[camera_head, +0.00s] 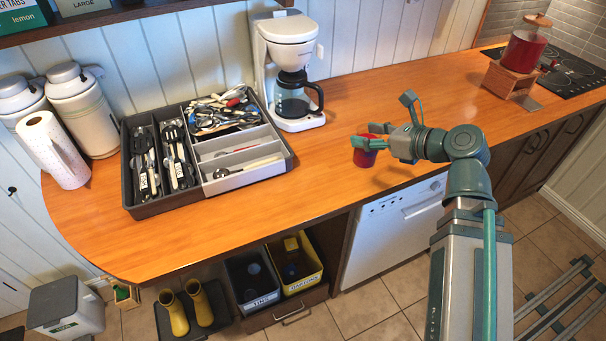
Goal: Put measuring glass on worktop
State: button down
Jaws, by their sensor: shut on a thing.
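My gripper (378,137) is over the right-middle part of the wooden worktop (330,185), reaching in from the right. Its fingers are shut on a small red, cup-shaped vessel (363,157), the only thing here that fits the measuring glass. The vessel looks about upright, and the fingers cover part of its upper right side. I cannot tell whether its base touches the worktop or hangs just above it.
A grey utensil tray (128,190) full of cutlery stands on the left. A white coffee maker (285,30) with a glass jug stands behind. A red pot (522,52) on a wooden stand is at the far right, by the black hob (575,75). The worktop around the vessel is clear.

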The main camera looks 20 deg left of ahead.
jog(key=shift+w+a+f+p, duration=0.5)
jog(key=shift+w+a+f, duration=0.4)
jog(key=shift+a+f, duration=1.25)
jog(key=shift+w+a+f+p, duration=0.45)
jog(key=shift+w+a+f, duration=0.5)
jog(key=shift+a+f, duration=1.2)
jog(key=shift+w+a+f+p, duration=0.5)
jog(key=shift+w+a+f, duration=0.4)
jog(key=shift+a+f, duration=1.25)
jog(key=shift+d+f, duration=0.15)
jog(key=shift+f, duration=0.05)
jog(key=shift+f, duration=0.15)
jog(key=shift+c, duration=1.6)
grip_release()
